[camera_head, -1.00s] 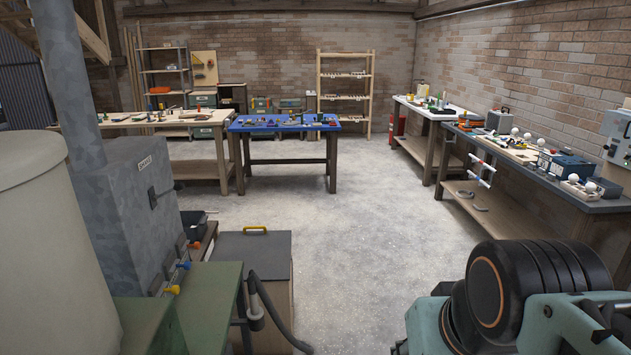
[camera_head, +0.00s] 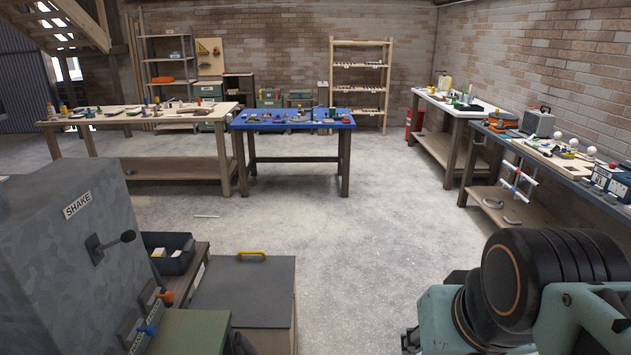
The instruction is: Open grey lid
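A flat dark grey lid (camera_head: 243,295) covers a wooden box (camera_head: 280,337) at the lower left of the head view. A yellow handle (camera_head: 251,254) sits at the lid's far edge. The lid looks closed and lies flat. My arm's links fill the lower right corner, well to the right of the box. My gripper's fingers are outside the picture.
A grey metal cabinet marked SHAKE (camera_head: 75,260) with a lever stands left of the box, beside a dark bin (camera_head: 170,253). A green surface (camera_head: 190,333) is in front. A blue-topped table (camera_head: 290,122) and a right-hand workbench (camera_head: 590,183) stand farther off. The concrete floor between is clear.

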